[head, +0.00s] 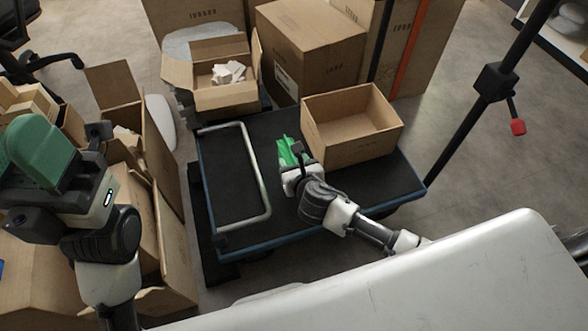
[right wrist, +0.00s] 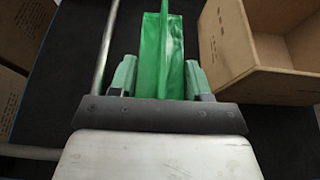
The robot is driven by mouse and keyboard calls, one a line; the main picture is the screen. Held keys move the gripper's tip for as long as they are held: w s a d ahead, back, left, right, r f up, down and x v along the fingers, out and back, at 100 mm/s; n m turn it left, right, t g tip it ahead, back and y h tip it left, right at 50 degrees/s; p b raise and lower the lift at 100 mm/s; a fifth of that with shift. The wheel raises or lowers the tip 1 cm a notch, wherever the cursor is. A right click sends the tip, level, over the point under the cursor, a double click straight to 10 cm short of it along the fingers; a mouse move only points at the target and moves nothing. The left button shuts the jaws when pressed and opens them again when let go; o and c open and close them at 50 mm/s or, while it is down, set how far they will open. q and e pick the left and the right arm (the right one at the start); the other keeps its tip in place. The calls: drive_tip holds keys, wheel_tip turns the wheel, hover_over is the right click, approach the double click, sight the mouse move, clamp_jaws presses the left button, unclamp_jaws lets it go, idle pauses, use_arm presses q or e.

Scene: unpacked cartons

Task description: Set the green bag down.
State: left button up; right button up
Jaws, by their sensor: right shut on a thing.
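The green bag (head: 287,150) is over the black deck of the cart (head: 228,168), between the metal handle and an open carton. My right gripper (head: 291,164) is shut on it. In the right wrist view the green bag (right wrist: 162,55) stands out between the two fingers of my right gripper (right wrist: 160,78). I cannot tell whether its underside touches the deck. My left gripper (head: 45,150) is at the far left, close to the camera, above open cartons; its green finger part shows, but its opening does not.
An open, empty-looking carton (head: 352,142) stands on the cart right of the bag. The metal handle (head: 257,175) lies left of it. Bare deck shows around the handle. An open carton with white pieces (head: 212,92) and closed cartons (head: 310,50) are behind.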

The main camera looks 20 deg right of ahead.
drive_tip(key=shift+f, duration=0.25)
drive_tip(key=shift+f, duration=0.1)
drive_tip(key=o, duration=1)
